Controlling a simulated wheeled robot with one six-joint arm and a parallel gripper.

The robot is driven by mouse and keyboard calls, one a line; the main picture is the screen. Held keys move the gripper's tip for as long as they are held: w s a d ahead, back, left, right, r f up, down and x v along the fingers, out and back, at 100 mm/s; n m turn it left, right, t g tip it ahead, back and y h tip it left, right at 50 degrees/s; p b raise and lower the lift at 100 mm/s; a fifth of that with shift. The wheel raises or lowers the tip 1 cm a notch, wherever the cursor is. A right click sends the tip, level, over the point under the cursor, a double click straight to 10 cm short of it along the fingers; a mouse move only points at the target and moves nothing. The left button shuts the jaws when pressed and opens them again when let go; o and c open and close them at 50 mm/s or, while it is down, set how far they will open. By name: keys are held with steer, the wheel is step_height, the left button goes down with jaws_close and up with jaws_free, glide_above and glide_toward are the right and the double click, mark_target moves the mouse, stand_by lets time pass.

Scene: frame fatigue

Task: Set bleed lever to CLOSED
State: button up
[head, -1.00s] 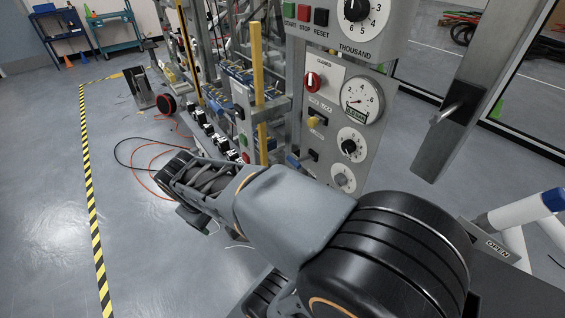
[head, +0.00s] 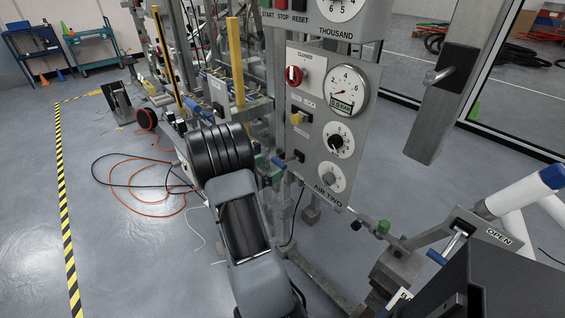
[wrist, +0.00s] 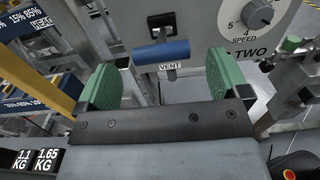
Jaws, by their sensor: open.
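A lever with a blue crossbar handle (wrist: 161,52) and a dark stem is on the grey panel in the wrist view. Its handle hangs down just above a label reading VENT (wrist: 168,67); no BLEED label is readable. The blue handle also shows at the panel's lower left edge in the head view (head: 278,163). My gripper (wrist: 160,82) is open, with green-padded fingers to the left and right of the handle's line. The handle appears ahead of the fingers, with nothing held between them. In the head view my arm hides most of the gripper.
A blue-handled part (head: 437,257) stands near an OPEN label (head: 499,236). Metal framing and a yellow post (head: 236,62) crowd the left.

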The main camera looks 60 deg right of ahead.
mark_target(277, 163)
steer(key=shift+x, duration=3.25)
steer(key=shift+c, duration=0.3)
